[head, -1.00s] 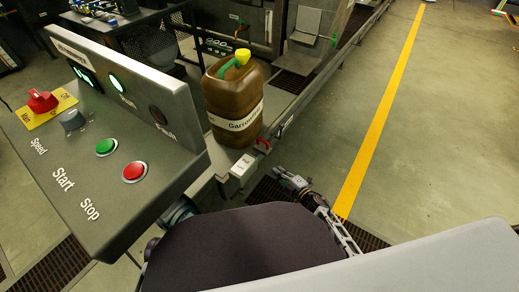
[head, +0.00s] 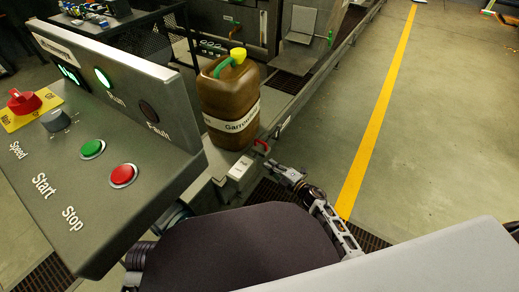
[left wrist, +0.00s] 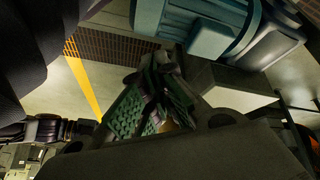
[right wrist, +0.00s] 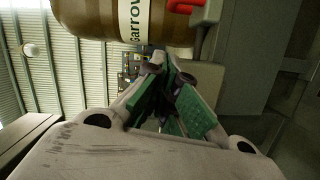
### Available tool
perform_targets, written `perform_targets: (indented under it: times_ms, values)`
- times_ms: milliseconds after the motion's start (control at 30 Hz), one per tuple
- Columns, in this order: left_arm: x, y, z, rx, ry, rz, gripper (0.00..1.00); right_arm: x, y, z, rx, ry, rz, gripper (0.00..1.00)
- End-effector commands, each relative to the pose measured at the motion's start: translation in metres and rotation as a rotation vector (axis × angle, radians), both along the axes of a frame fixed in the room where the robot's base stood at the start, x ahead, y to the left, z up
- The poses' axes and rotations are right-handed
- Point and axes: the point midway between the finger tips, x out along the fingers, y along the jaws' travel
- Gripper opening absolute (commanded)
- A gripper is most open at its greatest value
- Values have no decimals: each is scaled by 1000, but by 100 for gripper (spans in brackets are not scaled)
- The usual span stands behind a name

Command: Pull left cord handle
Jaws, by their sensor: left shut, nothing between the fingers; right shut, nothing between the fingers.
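A small red handle (head: 262,146) sits at the platform edge, just below the brown canister. It also shows at the top of the right wrist view (right wrist: 184,6). I cannot tell whether a cord is attached to it. My right gripper (head: 273,168) is shut and empty, slightly below and right of the red handle and apart from it. Its closed fingers also show in the right wrist view (right wrist: 167,64). My left gripper (left wrist: 160,62) is shut and empty in the left wrist view, close under a blue-grey motor-like housing (left wrist: 195,22). It is hidden in the head view.
The brown canister (head: 229,100) with a yellow cap stands on the platform beside a white switch box (head: 240,168). A grey control panel (head: 110,180) with green and red buttons fills the left. Open floor with a yellow line (head: 380,110) lies to the right.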

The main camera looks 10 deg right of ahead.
Motion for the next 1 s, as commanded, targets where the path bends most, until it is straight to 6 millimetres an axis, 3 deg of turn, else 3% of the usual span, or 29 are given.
perform_targets:
  times_ms: [567,1000]
  values:
    - [6,-7,-22,-40,-42,11,0,36,22,-3,1,0,0,0]
    - [4,-13,-56,-84,-73,30,0,74,45,-5,1,0,0,0]
